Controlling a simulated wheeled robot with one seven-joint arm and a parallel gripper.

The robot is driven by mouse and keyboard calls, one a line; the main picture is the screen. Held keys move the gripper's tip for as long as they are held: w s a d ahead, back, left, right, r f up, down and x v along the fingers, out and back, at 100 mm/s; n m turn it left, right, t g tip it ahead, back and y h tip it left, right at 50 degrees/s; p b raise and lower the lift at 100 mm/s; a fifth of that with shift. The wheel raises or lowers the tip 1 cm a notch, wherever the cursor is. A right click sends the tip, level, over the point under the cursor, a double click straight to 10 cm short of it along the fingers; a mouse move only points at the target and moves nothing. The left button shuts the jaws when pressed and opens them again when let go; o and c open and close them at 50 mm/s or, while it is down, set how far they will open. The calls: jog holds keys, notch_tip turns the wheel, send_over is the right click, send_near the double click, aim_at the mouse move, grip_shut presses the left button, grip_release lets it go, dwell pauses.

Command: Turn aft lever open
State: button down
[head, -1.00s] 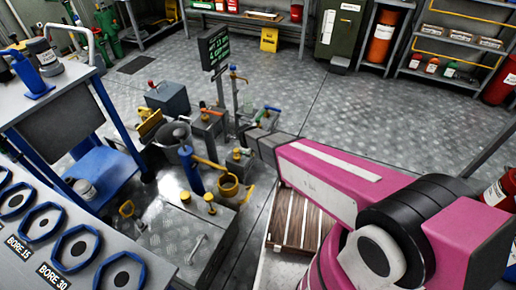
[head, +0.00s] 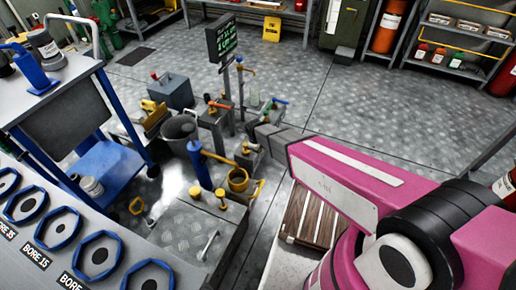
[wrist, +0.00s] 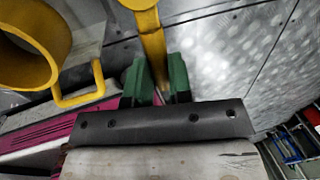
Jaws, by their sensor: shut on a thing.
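In the wrist view my gripper (wrist: 158,88) has its two green fingers close on either side of a yellow bar (wrist: 150,38), shut on it. The bar runs up out of the top of the picture. In the head view a yellow-orange lever (head: 220,158) slants down to the right from a blue cylinder (head: 199,166); it appears to be this bar. It ends near a yellow cup (head: 238,181), which shows at the left of the wrist view (wrist: 28,75). My fingers cannot be made out in the head view. No label shows which lever is aft.
A grey bucket (head: 179,130), a green-lettered display (head: 221,38) and small coloured valve handles stand around the lever. A blue trolley (head: 105,165) is at the left. A wooden pallet (head: 312,218) lies under my arm.

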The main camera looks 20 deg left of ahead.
jog(key=c, duration=1)
grip_release()
jog(key=shift+s, duration=0.1)
jog(key=shift+c, duration=0.2)
jog(key=shift+r, duration=0.1)
notch_tip(320, 180, up, 10)
jog(key=s, duration=0.2)
jog(key=shift+r, duration=0.2)
jog(key=w+d+r+n, duration=0.2)
jog(key=d+n, duration=0.1)
jog(key=d, duration=0.5)
jog(key=w+d+r+n+g, duration=0.1)
jog(key=w+d+r+n, duration=0.15)
jog(key=d, duration=0.55)
jog(key=w+d+r+n, duration=0.2)
jog(key=d+n, duration=0.1)
jog(key=d, duration=0.6)
jog(key=s+d+r+n, duration=0.1)
jog(key=d+r+n, duration=0.1)
jog(key=d, duration=0.5)
jog(key=s+d+r+n, duration=0.1)
jog(key=d+r+n, duration=0.1)
jog(key=d+n, duration=0.3)
jog(key=s+d+r+n+g, duration=0.1)
jog(key=s+d+r+n, duration=0.1)
jog(key=d, duration=0.9)
jog(key=shift+d+r+n, duration=0.2)
jog(key=shift+r+n, duration=0.15)
jog(key=shift+n, duration=0.4)
